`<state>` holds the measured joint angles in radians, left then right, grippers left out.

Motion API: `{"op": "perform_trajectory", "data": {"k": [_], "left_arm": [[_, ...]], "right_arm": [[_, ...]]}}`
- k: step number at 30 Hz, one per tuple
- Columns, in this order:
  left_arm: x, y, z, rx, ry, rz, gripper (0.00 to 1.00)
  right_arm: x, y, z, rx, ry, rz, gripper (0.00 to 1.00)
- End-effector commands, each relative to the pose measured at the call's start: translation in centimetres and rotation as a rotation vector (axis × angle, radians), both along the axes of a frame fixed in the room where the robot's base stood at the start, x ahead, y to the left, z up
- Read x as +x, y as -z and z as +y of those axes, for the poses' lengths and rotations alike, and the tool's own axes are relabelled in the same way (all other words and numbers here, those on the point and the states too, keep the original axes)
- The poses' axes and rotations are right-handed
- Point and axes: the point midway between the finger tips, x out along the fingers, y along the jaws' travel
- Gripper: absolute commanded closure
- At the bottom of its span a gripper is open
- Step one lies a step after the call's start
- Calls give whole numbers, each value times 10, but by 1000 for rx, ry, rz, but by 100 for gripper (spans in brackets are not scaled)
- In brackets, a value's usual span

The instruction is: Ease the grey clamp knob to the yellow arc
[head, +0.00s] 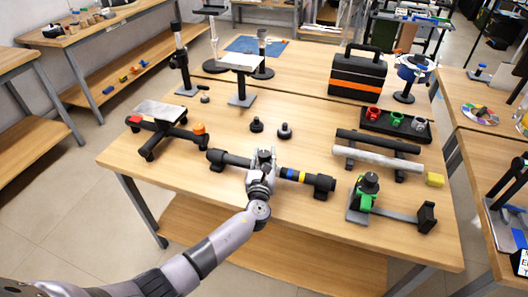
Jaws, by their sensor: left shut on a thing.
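A black bar fixture (232,160) lies across the front middle of the wooden table. Its right part carries blue and yellow bands (293,174). My left gripper (263,164) reaches in from the front left and is shut at the middle of this fixture, on the grey clamp knob. The gripper hides most of the knob, so its turn angle cannot be read. I cannot make out a yellow arc beside the knob; the yellow I see there is a band on the bar. My right gripper is not in view.
Two small black knobs (284,131) stand behind the fixture. A green clamp stand (363,201) is to the right, with two bars (375,157) on a rack behind it. A black stand with an orange knob (199,128) is at the left. The table front (200,190) is clear.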

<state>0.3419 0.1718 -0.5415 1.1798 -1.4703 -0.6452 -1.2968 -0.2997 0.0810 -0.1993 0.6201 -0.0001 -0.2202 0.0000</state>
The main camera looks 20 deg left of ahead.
Motion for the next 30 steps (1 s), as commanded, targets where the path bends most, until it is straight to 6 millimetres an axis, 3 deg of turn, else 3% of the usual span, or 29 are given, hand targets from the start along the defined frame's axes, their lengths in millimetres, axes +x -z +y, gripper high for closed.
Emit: {"op": "perform_trajectory", "data": {"k": [15,21,30], "left_arm": [[2,5,-3,-3,-458,-2,95],[2,4,-2,0,-577,-3,95],[2,1,-1,1,-666,-3,95]], "right_arm": [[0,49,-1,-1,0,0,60],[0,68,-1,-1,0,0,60],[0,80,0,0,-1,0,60]]}}
